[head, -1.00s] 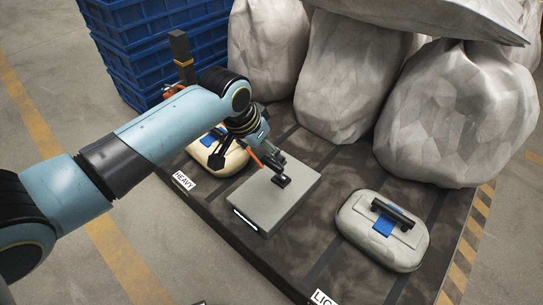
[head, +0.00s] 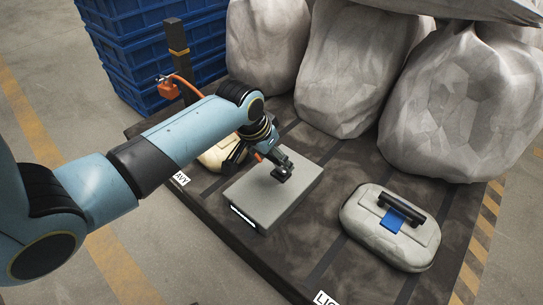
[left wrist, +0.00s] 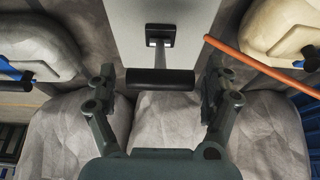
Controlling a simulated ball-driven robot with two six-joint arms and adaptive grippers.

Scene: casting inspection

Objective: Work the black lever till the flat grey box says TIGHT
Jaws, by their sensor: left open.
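The flat grey box (head: 265,200) lies on the dark platform in the head view. A white display strip (head: 243,217) is on its front edge, too small to read. The black lever (left wrist: 160,79) shows in the left wrist view as a crossbar on a stem from a small square base (left wrist: 160,35) on the box. My left gripper (left wrist: 160,88) is open, with one finger on each side of the crossbar and gaps between. In the head view, the left gripper (head: 274,163) is over the box and partly hides the lever. My right gripper is not in view.
A cream case (head: 213,160) lies left of the box, partly behind my arm. A grey case (head: 392,240) with a black handle lies right. Big grey sacks (head: 440,110) and blue crates (head: 140,50) stand behind. An orange hose (left wrist: 255,55) passes close beside the lever.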

